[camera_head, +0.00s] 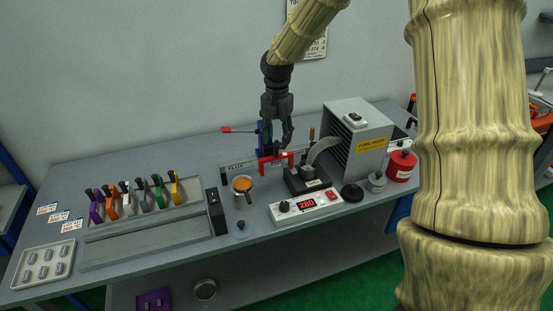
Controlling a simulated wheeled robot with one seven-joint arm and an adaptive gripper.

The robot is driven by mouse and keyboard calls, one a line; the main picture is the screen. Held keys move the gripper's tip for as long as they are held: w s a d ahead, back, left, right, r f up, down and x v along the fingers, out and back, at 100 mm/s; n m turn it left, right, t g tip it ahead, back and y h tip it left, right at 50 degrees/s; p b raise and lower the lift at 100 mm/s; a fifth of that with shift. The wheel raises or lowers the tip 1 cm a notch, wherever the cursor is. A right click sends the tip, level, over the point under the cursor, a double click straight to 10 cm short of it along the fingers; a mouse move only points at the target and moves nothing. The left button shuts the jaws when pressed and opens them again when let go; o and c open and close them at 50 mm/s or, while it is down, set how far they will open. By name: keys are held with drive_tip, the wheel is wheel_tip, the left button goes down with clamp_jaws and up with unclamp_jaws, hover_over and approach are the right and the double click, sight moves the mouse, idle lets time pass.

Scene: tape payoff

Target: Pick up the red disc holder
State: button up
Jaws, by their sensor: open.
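My gripper (277,141) hangs fingers down over the back middle of the bench, and its fingers are apart. A red bracket-like piece (274,162) shows just below the fingertips, and I cannot tell whether they touch it. A blue part (263,138) stands close by the left finger and is partly hidden by it. A round red object (402,167) with a pale label stands at the right of the bench, well apart from my gripper. I cannot tell for sure which red thing is the disc holder.
The grey bench (150,255) holds a rack of coloured-handled tools (135,200) and a metal tray (43,264) at the left. A soldering station (306,205), an orange-topped cup (243,185) and a grey fume box (357,140) crowd the space around my gripper.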

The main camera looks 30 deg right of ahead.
sight(276, 145)
drive_tip(key=shift+w+f+p, duration=0.15)
drive_tip(key=shift+f+p, duration=0.4)
drive_tip(key=shift+f, duration=0.45)
drive_tip(key=shift+w+f+p, duration=0.1)
drive_tip(key=shift+f+p, duration=0.4)
drive_tip(key=shift+f, duration=1.1)
clamp_jaws()
